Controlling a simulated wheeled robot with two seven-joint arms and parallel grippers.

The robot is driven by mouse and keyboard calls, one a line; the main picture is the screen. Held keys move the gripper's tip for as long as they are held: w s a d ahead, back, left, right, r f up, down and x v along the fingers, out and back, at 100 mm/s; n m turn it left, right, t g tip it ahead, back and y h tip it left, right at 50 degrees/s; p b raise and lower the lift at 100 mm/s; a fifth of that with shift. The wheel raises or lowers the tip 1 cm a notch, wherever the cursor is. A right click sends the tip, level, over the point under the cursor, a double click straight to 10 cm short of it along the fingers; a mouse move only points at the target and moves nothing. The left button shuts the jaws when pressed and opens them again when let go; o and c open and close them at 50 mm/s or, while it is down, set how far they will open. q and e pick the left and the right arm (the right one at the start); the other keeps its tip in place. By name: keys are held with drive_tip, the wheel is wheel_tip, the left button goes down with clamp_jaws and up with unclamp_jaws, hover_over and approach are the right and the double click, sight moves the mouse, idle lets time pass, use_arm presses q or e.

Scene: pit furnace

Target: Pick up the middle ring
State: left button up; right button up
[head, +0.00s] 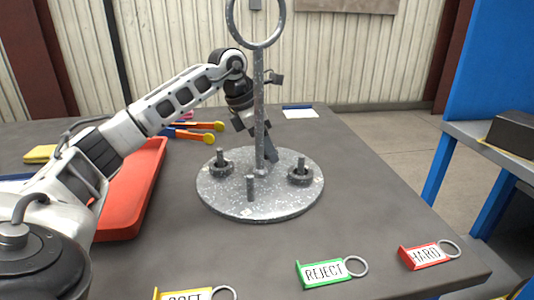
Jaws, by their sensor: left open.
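A round speckled grey stand (213,196) sits on the table, with a tall central post that has a large loop on top. A dark ring (229,169) is around the left peg, and another dark ring (300,180) is around the right peg. The front peg (250,188) looks bare. I cannot make out a separate middle ring. My left gripper (254,139) is open, pointing down over the stand, partly hidden behind the central post. It does not visibly hold anything. My right gripper is not in view.
A red tray (150,165) lies left of the stand, under my left arm. A green REJECT tag (322,272), a red HARD tag (425,255) and a yellow tag (185,294) lie near the front edge. The table right of the stand is clear.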

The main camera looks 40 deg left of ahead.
use_arm(q)
drive_tip(key=shift+r, duration=0.1)
drive_tip(key=c, duration=1.2)
drive_tip(key=shift+o, duration=0.3)
